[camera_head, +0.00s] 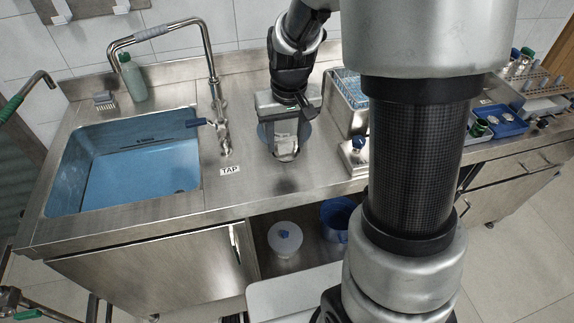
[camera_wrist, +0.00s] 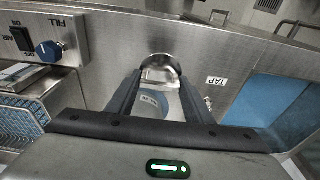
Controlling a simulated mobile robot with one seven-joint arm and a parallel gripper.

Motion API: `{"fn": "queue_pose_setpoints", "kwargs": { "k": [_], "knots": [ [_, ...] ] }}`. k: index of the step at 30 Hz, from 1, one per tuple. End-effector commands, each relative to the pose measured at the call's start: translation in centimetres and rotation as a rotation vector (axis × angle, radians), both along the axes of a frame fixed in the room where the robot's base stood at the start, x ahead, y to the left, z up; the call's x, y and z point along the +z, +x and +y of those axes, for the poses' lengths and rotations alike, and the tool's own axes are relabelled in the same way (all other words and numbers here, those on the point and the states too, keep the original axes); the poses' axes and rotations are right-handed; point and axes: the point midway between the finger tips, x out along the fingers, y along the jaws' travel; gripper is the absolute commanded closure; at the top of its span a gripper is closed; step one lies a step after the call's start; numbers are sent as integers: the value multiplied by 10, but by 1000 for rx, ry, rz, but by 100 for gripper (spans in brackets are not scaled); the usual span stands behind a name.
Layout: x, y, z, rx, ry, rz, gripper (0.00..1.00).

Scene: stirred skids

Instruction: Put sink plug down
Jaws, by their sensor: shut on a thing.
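My gripper (camera_head: 284,147) hangs over the steel counter, right of the tap (camera_head: 222,125). In the wrist view its two fingers (camera_wrist: 160,82) point away from the camera and are shut on a shiny, rounded metal piece, which I take as the sink plug (camera_wrist: 161,68). It shows only as a pale, silvery patch in the head view (camera_head: 286,146). Whether its underside touches the counter I cannot tell. A blue round shape with a pale labelled item shows between and behind the fingers. The blue sink basin (camera_head: 130,180) lies to the left.
A green bottle (camera_head: 132,77) stands behind the sink. A TAP label (camera_head: 230,170) lies on the counter. Right of my gripper stand a wire-like blue rack (camera_head: 352,86) and a FILL switch box (camera_wrist: 40,38) with a blue knob. Bare counter lies in front of the gripper.

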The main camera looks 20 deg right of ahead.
Motion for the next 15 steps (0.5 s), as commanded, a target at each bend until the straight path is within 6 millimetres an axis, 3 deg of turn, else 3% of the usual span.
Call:
{"fn": "queue_pose_setpoints", "kwargs": {
  "k": [3,8,15],
  "knots": [
    [-19,-1,0,-1,-1,2,77],
    [-30,0,0,0,0,1,77],
    [-61,0,0,0,-1,1,77]
  ]
}}
